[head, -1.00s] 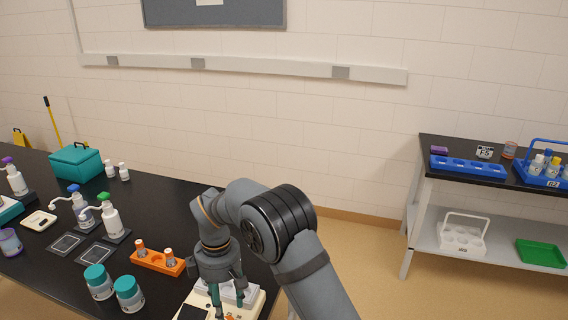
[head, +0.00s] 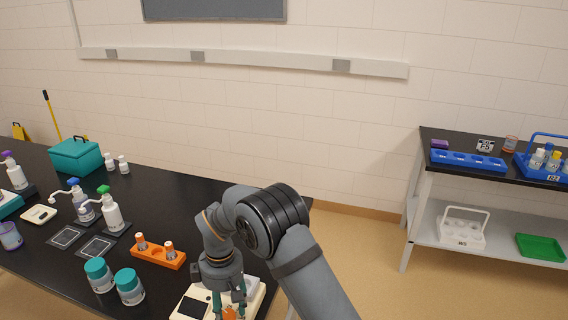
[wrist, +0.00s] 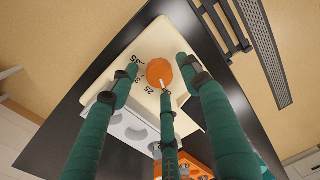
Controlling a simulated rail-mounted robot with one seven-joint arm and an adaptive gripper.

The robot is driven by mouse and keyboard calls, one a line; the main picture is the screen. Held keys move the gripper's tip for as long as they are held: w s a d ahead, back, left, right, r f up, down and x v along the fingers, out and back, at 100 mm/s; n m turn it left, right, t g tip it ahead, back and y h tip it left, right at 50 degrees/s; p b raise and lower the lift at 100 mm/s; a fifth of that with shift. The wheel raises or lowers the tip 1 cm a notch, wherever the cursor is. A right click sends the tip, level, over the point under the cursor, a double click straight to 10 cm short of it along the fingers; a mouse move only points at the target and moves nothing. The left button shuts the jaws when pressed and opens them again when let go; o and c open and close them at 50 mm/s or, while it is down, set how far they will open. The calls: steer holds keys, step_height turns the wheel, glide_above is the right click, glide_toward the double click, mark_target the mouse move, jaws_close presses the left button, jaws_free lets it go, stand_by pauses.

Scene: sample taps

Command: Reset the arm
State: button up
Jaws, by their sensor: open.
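My gripper (head: 229,303) is at the front right of the black bench, over a cream device (head: 189,309) with a dark panel. Its three green fingers are open and spread in the wrist view (wrist: 160,75). They surround an orange knob (wrist: 160,72) on the device's cream face, which carries printed numbers. The knob also shows in the head view (head: 230,313), partly hidden by the fingers. I cannot tell whether any finger touches it. A pale block with wells (wrist: 128,127) sits on the device.
An orange rack (head: 158,257) with two small vials stands close left of my gripper. Two teal-lidded jars (head: 129,287) stand nearer the front. Spray bottles (head: 110,210) and a teal box (head: 76,156) are farther left. A shelf unit (head: 424,175) stands right, across open floor.

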steer(key=m, duration=0.5)
steer(key=shift+s+d+m, duration=0.1)
steer(key=shift+m, duration=0.2)
steer(key=m, duration=0.5)
steer(key=shift+r, duration=0.1)
steer(key=m+p, duration=0.2)
steer(key=m, duration=0.3)
steer(key=shift+s+d+r+t, duration=0.1)
steer(key=shift+t, duration=0.2)
steer(key=m+p, duration=0.2)
steer(key=m, duration=0.3)
